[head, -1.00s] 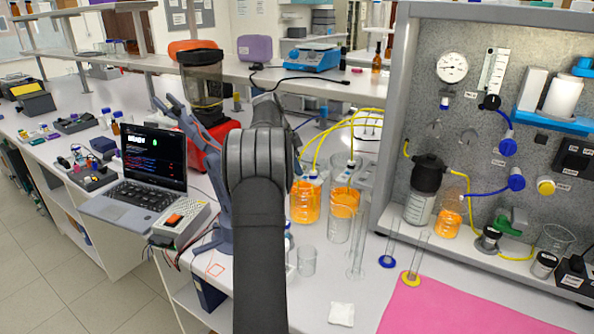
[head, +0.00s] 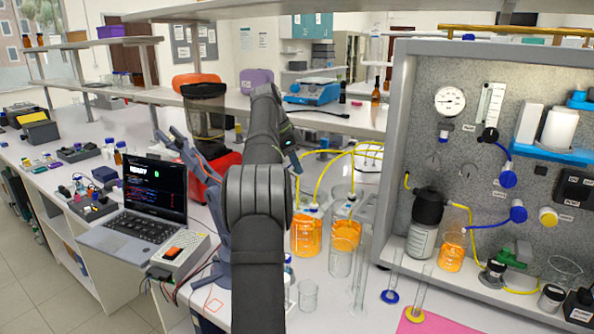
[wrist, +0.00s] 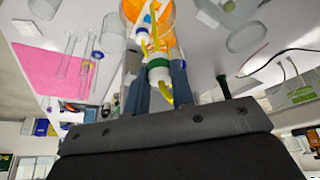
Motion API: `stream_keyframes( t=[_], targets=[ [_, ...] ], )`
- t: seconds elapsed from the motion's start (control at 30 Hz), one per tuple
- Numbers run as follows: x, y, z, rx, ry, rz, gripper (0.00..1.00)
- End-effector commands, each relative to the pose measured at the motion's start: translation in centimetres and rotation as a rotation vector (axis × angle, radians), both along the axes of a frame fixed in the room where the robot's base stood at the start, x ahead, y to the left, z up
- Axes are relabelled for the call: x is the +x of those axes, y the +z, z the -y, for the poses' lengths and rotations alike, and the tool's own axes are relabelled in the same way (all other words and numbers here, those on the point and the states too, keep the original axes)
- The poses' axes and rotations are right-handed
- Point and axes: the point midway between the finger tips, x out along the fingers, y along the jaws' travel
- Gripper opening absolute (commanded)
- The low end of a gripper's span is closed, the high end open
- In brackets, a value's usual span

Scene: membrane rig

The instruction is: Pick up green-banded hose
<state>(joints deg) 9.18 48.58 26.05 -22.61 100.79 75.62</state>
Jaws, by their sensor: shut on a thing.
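In the wrist view the green-banded hose end (wrist: 158,68) is a white fitting with a green ring and yellow tubing. My gripper (wrist: 160,82) has its two blue-grey fingers on either side of this fitting and is shut on it. An orange-filled vessel (wrist: 160,18) lies just beyond it. In the head view my arm hides most of the gripper, and the green band cannot be made out. Yellow hoses (head: 322,180) arc there above two orange-filled bottles (head: 306,236).
The panel rig (head: 468,120) with gauge and valves stands at the right. Clear glassware (head: 341,258) and tall cylinders (head: 359,270) stand near the bottles. A pink mat (head: 432,322) lies in front. A laptop (head: 150,195) and a red-based device (head: 206,120) are at the left.

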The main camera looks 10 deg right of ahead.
Motion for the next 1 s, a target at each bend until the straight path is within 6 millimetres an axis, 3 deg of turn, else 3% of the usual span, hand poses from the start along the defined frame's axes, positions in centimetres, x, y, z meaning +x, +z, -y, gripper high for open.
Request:
stream_keyframes(
  t=[0.37,0.8,1.0],
  targets=[
    [-3.2,0.1,-3.2,0.000,0.002,0.001,0.01],
    [-9.8,0.1,-9.8,0.000,0.003,0.002,0.01],
    [-11.6,0.0,-11.7,0.000,0.003,0.001,0.01]
  ],
)
